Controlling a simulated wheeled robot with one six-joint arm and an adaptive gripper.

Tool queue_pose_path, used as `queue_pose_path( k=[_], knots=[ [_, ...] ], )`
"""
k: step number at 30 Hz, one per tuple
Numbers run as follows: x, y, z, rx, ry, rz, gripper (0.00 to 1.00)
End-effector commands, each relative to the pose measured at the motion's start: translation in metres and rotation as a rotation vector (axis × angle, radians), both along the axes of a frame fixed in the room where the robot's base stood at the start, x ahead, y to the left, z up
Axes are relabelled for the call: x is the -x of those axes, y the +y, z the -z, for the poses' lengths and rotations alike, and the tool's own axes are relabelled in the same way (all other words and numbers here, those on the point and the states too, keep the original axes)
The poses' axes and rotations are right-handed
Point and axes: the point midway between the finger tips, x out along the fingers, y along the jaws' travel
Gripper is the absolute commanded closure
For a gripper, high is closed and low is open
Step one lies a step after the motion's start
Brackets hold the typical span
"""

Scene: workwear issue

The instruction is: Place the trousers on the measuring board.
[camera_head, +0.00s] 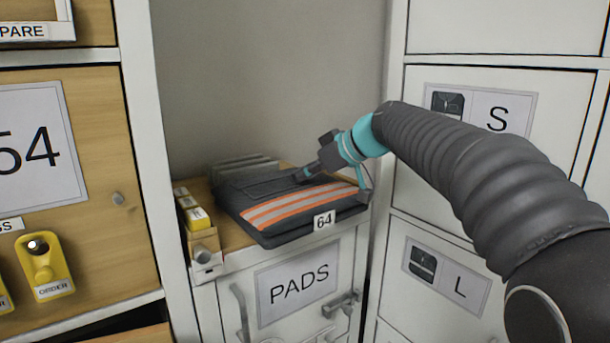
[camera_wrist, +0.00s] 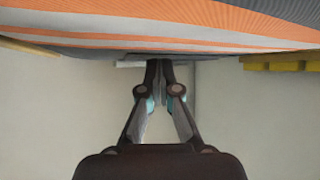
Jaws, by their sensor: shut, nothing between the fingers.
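The trousers (camera_head: 295,205) are a folded dark grey bundle with orange and pale grey stripes, lying flat on a wood-topped cabinet in the head view. A white tag "64" (camera_head: 324,220) hangs at their front edge. The trousers (camera_wrist: 150,28) fill the top of the wrist view. My gripper (camera_head: 303,175) is at the far part of the trousers, close to their surface; I cannot tell whether it touches. In the wrist view my gripper (camera_wrist: 158,72) has its fingers together with nothing between them. I cannot identify a measuring board.
The cabinet (camera_head: 230,268) has a "PADS" door with handles. Grey slabs (camera_head: 240,165) stand behind the trousers, and a small holder with yellow-labelled blocks (camera_head: 195,214) is at their left. A wall stands behind. Drawers marked S (camera_head: 560,105) and L (camera_head: 445,275) are at right.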

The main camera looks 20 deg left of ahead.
Motion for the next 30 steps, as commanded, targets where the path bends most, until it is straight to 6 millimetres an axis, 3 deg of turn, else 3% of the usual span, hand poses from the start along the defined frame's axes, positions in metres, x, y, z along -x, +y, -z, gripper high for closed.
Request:
queue_pose_path(
  k=[1,10,20,30],
  knots=[
    [0.000,0.000,0.010,0.012,0.015,-0.005,1.00],
    [0.003,-0.013,0.016,0.016,0.019,-0.005,1.00],
    [0.002,-0.015,0.013,0.016,0.021,-0.002,1.00],
    [0.003,-0.014,-0.003,0.014,0.017,-0.004,1.00]
  ],
)
